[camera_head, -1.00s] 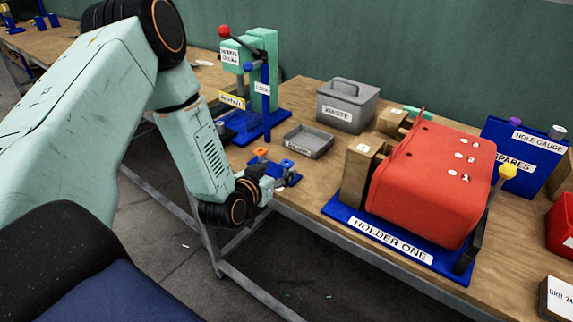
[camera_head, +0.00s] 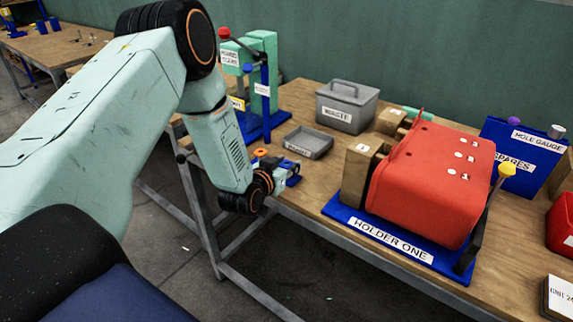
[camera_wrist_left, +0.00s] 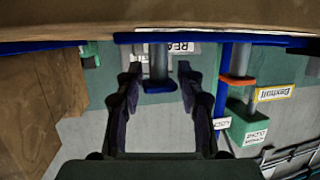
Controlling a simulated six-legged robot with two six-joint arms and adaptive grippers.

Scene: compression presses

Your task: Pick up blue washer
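The blue washer (camera_wrist_left: 158,86) sits on a grey peg that stands on a blue base; the picture in the left wrist view is upside down. My left gripper (camera_wrist_left: 160,80) is open, with one dark finger on each side of the washer and peg. Neither finger clearly touches it. In the head view my left gripper (camera_head: 283,168) is low at the table's front edge, over the blue base (camera_head: 294,181), and largely hides the blue washer. My right gripper is not in view.
An orange washer (camera_wrist_left: 238,80) sits on a neighbouring peg. A shallow grey tray (camera_head: 308,143) lies just behind. The grey waste box (camera_head: 347,106) stands farther back. The red cover (camera_head: 430,180) on the blue holder one base (camera_head: 340,211) is to the right. A green press (camera_head: 264,62) stands behind left.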

